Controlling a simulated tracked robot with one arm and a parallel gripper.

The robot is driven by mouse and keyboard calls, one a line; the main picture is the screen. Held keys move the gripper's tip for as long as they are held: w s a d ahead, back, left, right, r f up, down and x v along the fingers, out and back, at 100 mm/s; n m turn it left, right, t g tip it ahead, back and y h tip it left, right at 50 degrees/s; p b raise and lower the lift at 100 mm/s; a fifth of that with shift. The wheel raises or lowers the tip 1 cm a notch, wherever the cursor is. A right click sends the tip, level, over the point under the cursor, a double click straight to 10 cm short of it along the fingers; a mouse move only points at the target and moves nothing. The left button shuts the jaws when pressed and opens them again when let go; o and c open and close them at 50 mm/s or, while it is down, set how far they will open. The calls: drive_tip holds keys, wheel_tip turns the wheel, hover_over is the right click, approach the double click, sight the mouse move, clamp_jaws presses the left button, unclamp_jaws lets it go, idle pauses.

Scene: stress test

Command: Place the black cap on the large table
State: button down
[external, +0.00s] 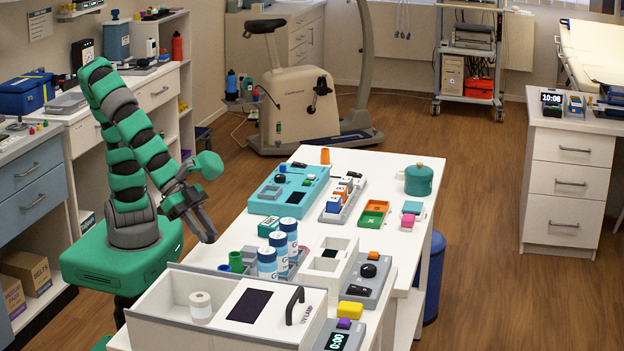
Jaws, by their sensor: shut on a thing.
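The large white table (222,253) fills the middle of the external view and carries many items. My gripper (206,236) points down beside the table's left edge, at the end of my green and black arm. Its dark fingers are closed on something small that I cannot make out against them. I cannot pick out the black cap with certainty. A small round black piece (280,179) sits in the teal tray (262,205) on the table, and I cannot tell whether it is a cap.
White bottles (267,263) and a green cup (236,262) stand near my gripper. A white box (165,325) with a black handle (295,304) is at the front. A teal pot (419,180) stands at the back right. The table's left corner has bare room.

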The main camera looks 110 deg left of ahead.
drive_tip(key=w+a+f+n+y, duration=0.1)
drive_tip(key=w+a+f+n, duration=0.1)
drive_tip(key=w+a, duration=0.5)
drive_tip(key=w+a+f+n+y+p, duration=0.1)
drive_tip(key=w+a+f+n+y, duration=0.1)
drive_tip(key=w+a, duration=0.6)
drive_tip(key=w+a+f+n+y+p, duration=0.1)
drive_tip(key=w+a+f+n+y, duration=0.1)
drive_tip(key=w+a, duration=0.5)
drive_tip(key=shift+w+a+f+n, duration=0.1)
drive_tip(key=shift+a+f+n, duration=0.05)
drive_tip(key=shift+a, duration=0.6)
drive_tip(key=shift+w+a+f+n, duration=0.1)
drive_tip(key=shift+a+f, duration=0.05)
drive_tip(key=shift+a, duration=0.55)
drive_tip(key=shift+w+a+f+n, duration=0.1)
drive_tip(key=shift+a+f+n, duration=0.05)
drive_tip(key=shift+a, duration=0.6)
drive_tip(key=shift+w+a+f+p, duration=0.15)
drive_tip(key=shift+a+p, duration=0.15)
drive_tip(key=shift+a, duration=0.15)
drive_tip(key=b, duration=0.2)
hover_over(395, 254)
drive_tip(key=s, duration=0.3)
drive_tip(key=shift+d+f, duration=0.3)
drive_tip(key=shift+f, duration=0.45)
drive_tip(key=shift+w+f, duration=0.2)
drive_tip(key=shift+f, duration=0.05)
drive_tip(key=shift+f+b, duration=0.55)
drive_tip(key=shift+f, duration=0.95)
